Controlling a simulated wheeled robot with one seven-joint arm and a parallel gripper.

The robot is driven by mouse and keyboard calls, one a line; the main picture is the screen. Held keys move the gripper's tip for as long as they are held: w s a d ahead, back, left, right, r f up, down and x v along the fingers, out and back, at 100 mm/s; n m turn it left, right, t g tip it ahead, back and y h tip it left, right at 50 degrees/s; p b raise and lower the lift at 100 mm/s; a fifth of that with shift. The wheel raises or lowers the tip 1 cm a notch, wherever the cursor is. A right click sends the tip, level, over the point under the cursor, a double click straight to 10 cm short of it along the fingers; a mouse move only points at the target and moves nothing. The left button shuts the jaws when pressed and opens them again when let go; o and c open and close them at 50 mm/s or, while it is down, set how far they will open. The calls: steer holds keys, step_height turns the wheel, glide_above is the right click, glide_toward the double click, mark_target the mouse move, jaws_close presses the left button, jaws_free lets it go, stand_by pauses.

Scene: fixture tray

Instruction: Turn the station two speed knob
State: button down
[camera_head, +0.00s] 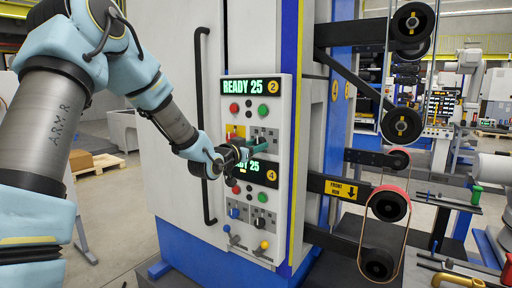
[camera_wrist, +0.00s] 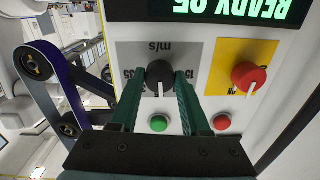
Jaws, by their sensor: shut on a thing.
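In the wrist view, which shows the panel upside down, the pointer points to the bottom of the picture. My gripper (camera_wrist: 170,85) has its two green fingers shut on the knob, one on each side. In the head view my gripper (camera_head: 268,153) is at the lower part of the panel (camera_head: 285,100) marked 2, and it hides the knob. The station two display (camera_head: 243,87) reads "READY 25".
A red knob on a yellow plate (camera_wrist: 262,52) sits close beside the held knob. Green (camera_wrist: 159,123) and red (camera_wrist: 222,122) buttons lie near the fingers. Panel four's display (camera_head: 262,171) is just below my gripper. A long black door handle (camera_head: 203,125) stands left of the panel.

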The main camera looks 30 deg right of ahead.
steer(key=shift+n+b, duration=0.35)
steer(key=shift+n, duration=2.95)
steer(key=shift+c, duration=1.9)
jaws_free()
steer(key=b+v, duration=0.3)
steer(key=v, duration=0.7)
steer(key=shift+s+a, duration=0.2)
steer(key=shift+a, duration=0.15)
steer(key=shift+r, duration=0.15)
